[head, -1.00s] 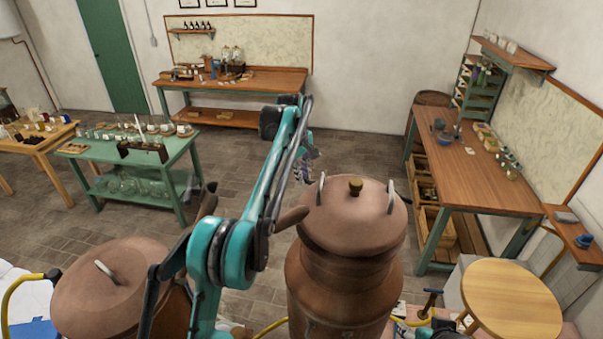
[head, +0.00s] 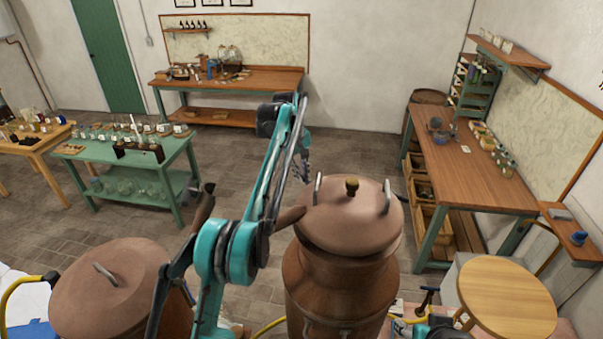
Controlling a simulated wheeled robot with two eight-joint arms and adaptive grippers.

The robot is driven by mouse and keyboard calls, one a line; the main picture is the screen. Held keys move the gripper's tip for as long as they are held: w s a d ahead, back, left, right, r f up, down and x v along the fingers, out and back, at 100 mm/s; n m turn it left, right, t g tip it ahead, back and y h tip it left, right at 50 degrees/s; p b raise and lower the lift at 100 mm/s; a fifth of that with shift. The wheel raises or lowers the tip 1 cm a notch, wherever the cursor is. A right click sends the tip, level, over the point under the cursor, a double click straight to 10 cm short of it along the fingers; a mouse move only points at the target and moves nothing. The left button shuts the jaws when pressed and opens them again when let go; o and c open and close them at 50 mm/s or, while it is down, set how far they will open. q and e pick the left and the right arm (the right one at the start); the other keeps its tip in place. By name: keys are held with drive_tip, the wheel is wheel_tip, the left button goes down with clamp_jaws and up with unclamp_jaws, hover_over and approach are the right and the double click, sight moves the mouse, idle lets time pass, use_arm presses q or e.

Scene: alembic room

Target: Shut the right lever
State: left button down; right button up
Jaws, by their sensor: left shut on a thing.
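A copper pot (head: 335,280) stands at centre front under a domed copper lid (head: 335,222) with a dark knob and a short spout to the left. Two upright silver levers flank the knob: the left lever (head: 318,188) and the right lever (head: 387,197). My left gripper (head: 303,170) is beyond the lid's left side, partly hidden behind my teal arm. Its fingers look closed, but what lies between them cannot be made out. It appears apart from the right lever. My right gripper cannot be made out.
A second copper lid (head: 115,295) with a silver handle is at the front left. A round wooden stool (head: 507,298) is at the front right. A wooden workbench (head: 470,175) stands right and a green table (head: 90,150) left.

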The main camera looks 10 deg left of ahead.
use_arm(q)
drive_tip(key=c, duration=1.5)
unclamp_jaws()
drive_tip(key=shift+c, duration=0.2)
